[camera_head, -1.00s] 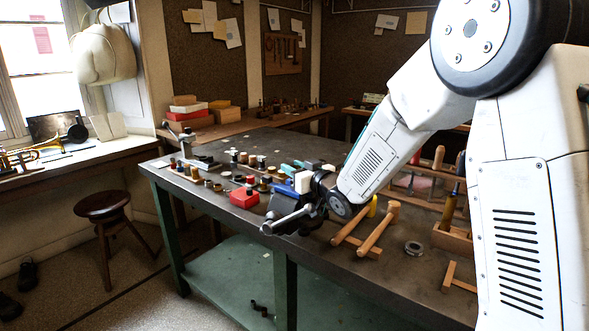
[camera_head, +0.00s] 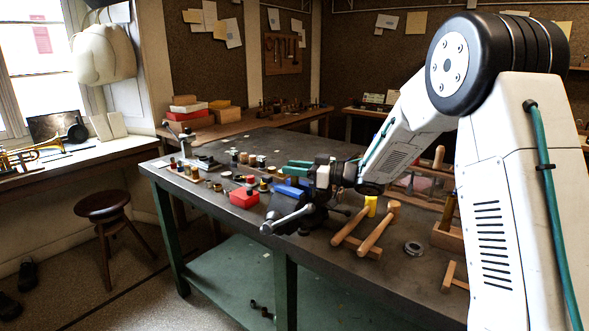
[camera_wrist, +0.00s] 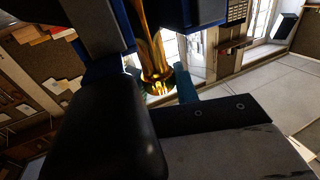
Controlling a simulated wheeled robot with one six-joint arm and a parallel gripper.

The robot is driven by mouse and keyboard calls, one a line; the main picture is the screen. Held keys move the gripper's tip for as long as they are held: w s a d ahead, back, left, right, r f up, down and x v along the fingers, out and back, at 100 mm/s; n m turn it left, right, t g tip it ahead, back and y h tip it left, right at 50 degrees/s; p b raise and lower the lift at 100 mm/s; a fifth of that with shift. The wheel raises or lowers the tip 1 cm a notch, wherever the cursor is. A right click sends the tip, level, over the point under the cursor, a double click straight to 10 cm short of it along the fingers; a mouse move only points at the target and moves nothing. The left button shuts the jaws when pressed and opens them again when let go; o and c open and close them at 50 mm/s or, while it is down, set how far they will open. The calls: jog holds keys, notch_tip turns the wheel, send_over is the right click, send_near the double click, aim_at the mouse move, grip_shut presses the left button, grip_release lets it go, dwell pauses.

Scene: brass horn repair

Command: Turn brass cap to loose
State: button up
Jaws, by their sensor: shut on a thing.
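A shiny brass piece with a flared, ringed end, the brass cap (camera_wrist: 157,82), shows in the wrist view, upper middle. My gripper (camera_wrist: 165,98) is shut on it, with a large black finger at lower left and a flatter one at right covering part of the view. Blue-faced blocks stand beside the brass at the top. In the head view my gripper (camera_head: 330,173) is over the bench vise (camera_head: 290,210), near its blue jaw. The cap cannot be made out there, and its exact contact with the fingers is partly hidden.
The dark workbench (camera_head: 240,218) carries a red block (camera_head: 244,198), several small parts, wooden mallets (camera_head: 378,228), a metal ring (camera_head: 413,248) and a wooden rack at right. The vise handle juts past the bench's front edge. A stool (camera_head: 103,205) stands at left.

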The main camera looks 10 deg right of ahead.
jog(key=n+g+y, duration=0.1)
jog(key=n+g, duration=0.1)
jog(key=g, duration=0.2)
jog(key=n+g+y, duration=0.1)
jog(key=n+g, duration=0.2)
jog(key=g, duration=0.1)
jog(key=shift+n+y, duration=0.3)
jog(key=shift+y, duration=0.1)
jog(key=shift+n+g+h, duration=0.2)
jog(key=shift+n+g, duration=0.9)
jog(key=shift+g, duration=0.7)
jog(key=shift+n+g+h, duration=0.2)
jog(key=shift+n+g, duration=0.9)
jog(key=shift+g, duration=1)
jog(key=o, duration=1)
jog(key=shift+a, duration=0.1)
jog(key=shift+c, duration=0.2)
